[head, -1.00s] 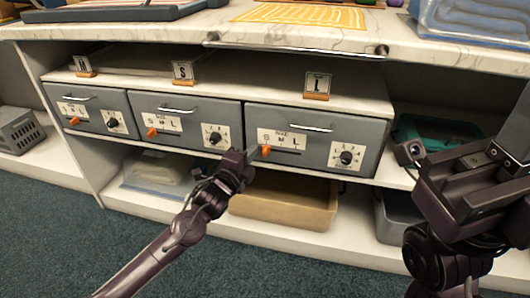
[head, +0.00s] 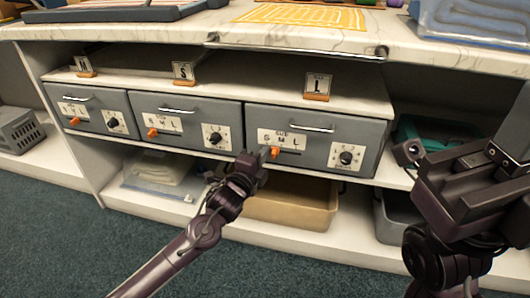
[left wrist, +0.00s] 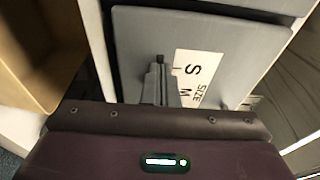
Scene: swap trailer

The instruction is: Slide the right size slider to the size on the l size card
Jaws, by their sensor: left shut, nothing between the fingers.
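The right grey box (head: 318,137) has a size label (head: 282,139) reading S, M, L, with an orange slider (head: 275,153) in a slot below it. The slider stands between S and M. The L size card (head: 317,83) stands in an orange holder above this box. My left gripper (head: 264,154) is shut, its tips at the left side of the slider; contact is hard to tell. In the left wrist view the shut fingers (left wrist: 157,82) are beside the size label (left wrist: 192,75); the slider is not clear there. My right gripper (head: 480,185) is at the right, its fingers unclear.
The right box also has a numbered dial (head: 346,158) and a metal handle (head: 312,128). Two similar boxes with sliders, the middle one (head: 180,122) and the left one, stand to its left. A tan bin (head: 290,203) is on the shelf below.

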